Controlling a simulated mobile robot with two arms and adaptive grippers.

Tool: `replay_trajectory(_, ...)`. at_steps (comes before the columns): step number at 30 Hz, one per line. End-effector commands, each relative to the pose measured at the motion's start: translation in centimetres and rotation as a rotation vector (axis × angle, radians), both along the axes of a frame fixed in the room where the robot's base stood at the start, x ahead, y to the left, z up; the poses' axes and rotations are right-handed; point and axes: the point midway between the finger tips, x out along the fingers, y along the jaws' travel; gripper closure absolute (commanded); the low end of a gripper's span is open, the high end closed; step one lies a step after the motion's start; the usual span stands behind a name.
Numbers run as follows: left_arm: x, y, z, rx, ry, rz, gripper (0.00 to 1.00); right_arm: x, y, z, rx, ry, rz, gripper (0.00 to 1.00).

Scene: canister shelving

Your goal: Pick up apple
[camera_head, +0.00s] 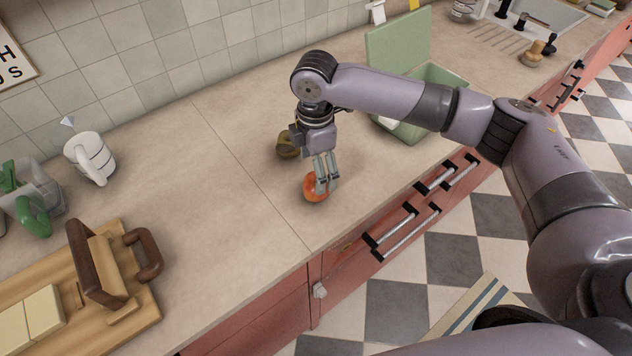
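The apple (310,192), round and orange-red, sits on the beige countertop near its front edge. My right gripper (327,184) points down at the apple, with its fingers over the apple's right side, hiding part of it. The frame does not show whether the fingers touch or close on the apple. My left gripper is not in view.
An olive-green round item (286,149) lies just behind the gripper. An open green box (408,130) stands to the right under my forearm. A white mug (92,158) and a wooden board (140,318) are at left. The counter between is clear.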

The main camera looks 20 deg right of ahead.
Motion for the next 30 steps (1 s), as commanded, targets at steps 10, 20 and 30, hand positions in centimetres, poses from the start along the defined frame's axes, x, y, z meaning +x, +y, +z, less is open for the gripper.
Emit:
replay_trajectory(10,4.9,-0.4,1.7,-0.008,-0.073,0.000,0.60,-0.2,-0.1,-2.9,-0.001,0.003,0.001,0.23)
replay_trajectory(20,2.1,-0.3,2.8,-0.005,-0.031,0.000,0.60,-0.4,-0.1,-6.9,0.001,0.000,0.002,0.23)
replay_trajectory(30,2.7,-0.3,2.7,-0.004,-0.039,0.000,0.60,-0.3,-0.1,-7.0,0.000,-0.001,0.002,0.31)
